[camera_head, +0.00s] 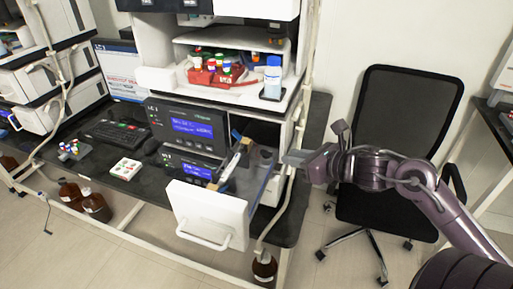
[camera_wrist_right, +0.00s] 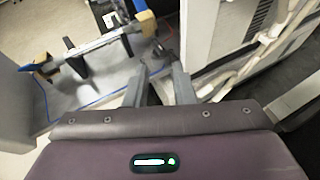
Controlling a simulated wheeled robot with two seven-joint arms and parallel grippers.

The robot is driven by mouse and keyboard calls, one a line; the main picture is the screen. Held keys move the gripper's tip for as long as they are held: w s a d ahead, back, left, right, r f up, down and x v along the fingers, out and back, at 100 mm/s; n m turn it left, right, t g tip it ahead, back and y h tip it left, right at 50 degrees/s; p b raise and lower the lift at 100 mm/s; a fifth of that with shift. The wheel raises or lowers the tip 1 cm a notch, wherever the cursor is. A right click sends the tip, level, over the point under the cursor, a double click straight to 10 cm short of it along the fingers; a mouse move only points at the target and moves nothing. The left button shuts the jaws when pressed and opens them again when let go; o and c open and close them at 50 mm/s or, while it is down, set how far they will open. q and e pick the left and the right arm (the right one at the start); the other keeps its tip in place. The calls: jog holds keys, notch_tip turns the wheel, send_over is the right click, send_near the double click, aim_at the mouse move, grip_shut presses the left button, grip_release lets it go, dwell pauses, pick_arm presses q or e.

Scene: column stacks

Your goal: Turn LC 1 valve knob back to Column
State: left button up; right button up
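An LC module's pulled-out drawer with a white front (camera_head: 210,215) stands at the middle of the head view. A column (camera_head: 232,163) with blue end fittings lies slanted in it, and also shows in the wrist view (camera_wrist_right: 98,43). My right gripper (camera_head: 290,159) is at the drawer's right side. In the right wrist view its two fingers (camera_wrist_right: 158,75) are apart with nothing gripped. A small dark part, possibly the valve knob (camera_wrist_right: 161,52), lies just beyond the fingertips; I cannot read its setting. The knob is not clear in the head view. My left gripper is out of view.
A red tray of capped bottles (camera_head: 215,75) and a blue-capped bottle (camera_head: 272,78) stand on the shelf above. White tubing runs down the stack's right edge, close to my gripper. A black chair (camera_head: 405,110) stands behind my right arm. Brown bottles (camera_head: 96,207) stand below the bench.

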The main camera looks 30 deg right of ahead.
aim_at(268, 151)
jog(key=shift+n, duration=0.3)
jog(key=shift+r+p+x, duration=0.2)
jog(key=shift+p+x, duration=0.55)
jog(key=shift+x, duration=3.1)
jog(key=shift+a, duration=0.1)
